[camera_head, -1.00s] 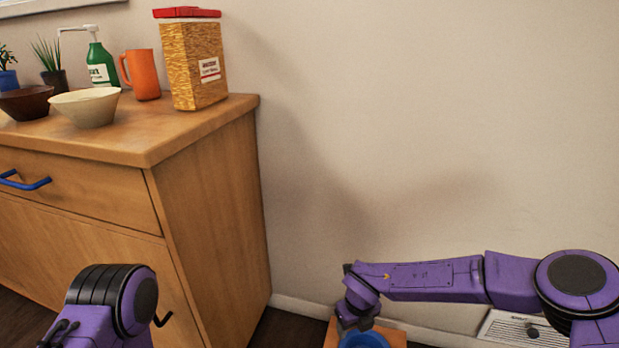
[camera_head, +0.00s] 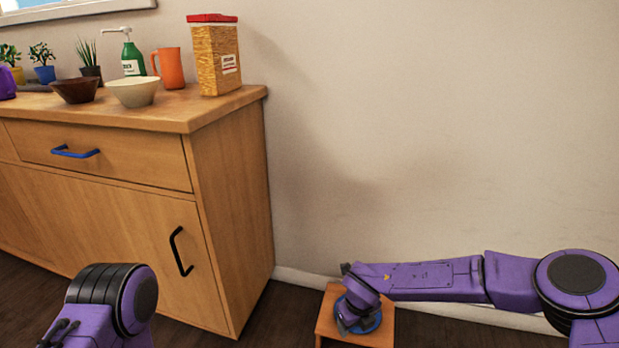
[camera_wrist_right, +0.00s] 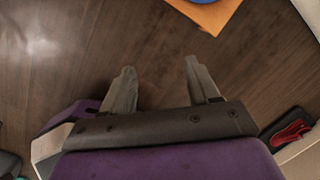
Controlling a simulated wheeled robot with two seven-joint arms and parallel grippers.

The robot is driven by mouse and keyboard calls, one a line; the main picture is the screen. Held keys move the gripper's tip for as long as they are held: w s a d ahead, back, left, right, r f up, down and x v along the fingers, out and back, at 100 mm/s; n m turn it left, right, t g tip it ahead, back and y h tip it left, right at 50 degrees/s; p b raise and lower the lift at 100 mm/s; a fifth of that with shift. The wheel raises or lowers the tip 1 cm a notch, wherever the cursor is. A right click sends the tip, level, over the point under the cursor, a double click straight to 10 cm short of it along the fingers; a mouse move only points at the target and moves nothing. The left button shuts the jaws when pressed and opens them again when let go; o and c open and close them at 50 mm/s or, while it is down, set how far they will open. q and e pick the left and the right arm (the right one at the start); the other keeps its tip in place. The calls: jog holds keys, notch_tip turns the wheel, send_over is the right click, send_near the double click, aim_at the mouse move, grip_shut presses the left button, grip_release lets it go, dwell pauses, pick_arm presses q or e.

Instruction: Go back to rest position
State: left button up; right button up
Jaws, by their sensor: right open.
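My right arm reaches in from the right in the head view, bent, with my right gripper (camera_head: 352,318) low over a small wooden stand with a blue round thing on it. In the right wrist view the two fingers of my right gripper (camera_wrist_right: 160,85) are spread apart with nothing between them, above the dark floor. My left arm shows only as a purple and black joint at the lower left of the head view. My left gripper is out of view.
A wooden cabinet (camera_head: 233,200) stands at the left with bowls, an orange pitcher (camera_head: 169,68), a green pump bottle (camera_head: 132,60), and a cereal container (camera_head: 215,62) on top. The small wooden stand (camera_head: 381,336) bears a blue dish (camera_head: 372,322). Bare wall fills the right.

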jog(key=s+d+f+n+t+h+b, duration=0.1)
jog(key=s+d+f+n, duration=0.2)
jog(key=s+f+n, duration=0.4)
jog(key=s+d+f+n+t+h+b, duration=0.1)
jog(key=s+d+f+n, duration=0.2)
jog(key=s+f+n, duration=0.4)
pick_arm(q)
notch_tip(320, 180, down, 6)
jog(key=b, duration=0.4)
pick_arm(e)
jog(key=s+d+f+n+g, duration=0.1)
jog(key=s+d+f+n, duration=0.1)
jog(key=s+d+n, duration=0.6)
jog(key=s+d+f+n+g, duration=0.1)
jog(key=s+d+f+n, duration=0.2)
jog(key=s, duration=0.9)
pick_arm(q)
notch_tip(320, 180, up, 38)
jog(key=p, duration=3.8)
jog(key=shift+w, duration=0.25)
pick_arm(e)
notch_tip(320, 180, up, 39)
jog(key=w+d+m+t+h, duration=0.1)
jog(key=d, duration=0.1)
jog(key=shift+w, duration=0.3)
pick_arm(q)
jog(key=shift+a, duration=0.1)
